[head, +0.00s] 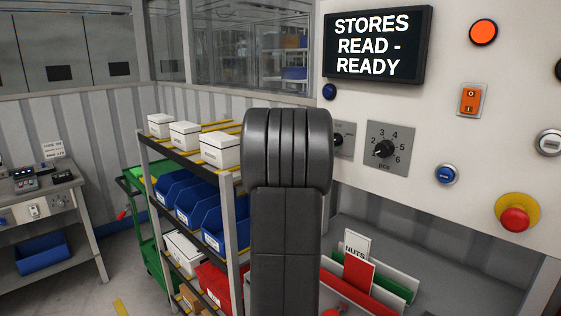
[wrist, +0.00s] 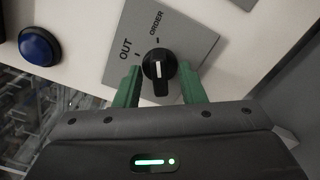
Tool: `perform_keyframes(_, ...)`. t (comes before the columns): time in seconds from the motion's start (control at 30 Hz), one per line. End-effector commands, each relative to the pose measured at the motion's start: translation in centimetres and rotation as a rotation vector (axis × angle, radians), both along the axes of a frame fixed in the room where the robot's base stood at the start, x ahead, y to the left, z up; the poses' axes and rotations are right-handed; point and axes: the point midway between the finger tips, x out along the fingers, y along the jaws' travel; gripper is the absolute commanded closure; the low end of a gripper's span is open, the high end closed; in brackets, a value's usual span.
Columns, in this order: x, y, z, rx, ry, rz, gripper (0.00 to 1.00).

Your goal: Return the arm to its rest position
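My gripper (wrist: 160,72) shows in the wrist view with its two green fingers apart, one on each side of a black rotary knob (wrist: 159,64). Gaps show between the knob and both fingers, so it is open and holds nothing. How far the fingertips are from the panel is hard to tell. The knob sits on a grey plate (wrist: 190,35) marked OUT and ORDER. In the head view my dark arm rises in the middle, in front of the panel (head: 440,130), and hides my gripper. Part of a knob plate (head: 346,147) shows just right of the arm.
A display (head: 377,46) reads "STORES READ - READY". The panel also carries a numbered dial (head: 390,148), an orange switch (head: 471,100) and a red emergency button (head: 515,218). A shelf rack (head: 147,165) with boxes and bins stands left. A NUTS card (head: 355,246) stands below.

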Motion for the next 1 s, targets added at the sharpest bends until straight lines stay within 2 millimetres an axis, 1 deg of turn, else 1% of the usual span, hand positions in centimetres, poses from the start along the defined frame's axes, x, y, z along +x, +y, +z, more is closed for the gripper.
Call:
perform_keyframes(0.07,-0.1,0.1,-0.4,0.010,-0.011,0.001,0.64)
perform_keyframes(0.13,-0.6,0.7,-0.3,0.016,-0.019,0.003,0.64)
perform_keyframes(0.2,-1.6,1.9,-0.2,0.016,-0.017,0.005,0.64)
perform_keyframes(0.6,-7.2,7.5,-0.2,0.017,-0.017,0.006,0.64)
perform_keyframes(0.83,-10.0,10.2,-0.2,0.018,-0.016,0.005,0.64)
perform_keyframes(0.9,-8.8,8.8,0.1,0.016,-0.014,-0.004,0.64)
perform_keyframes(1.0,-7.6,7.4,0.1,0.016,-0.014,-0.005,0.64)
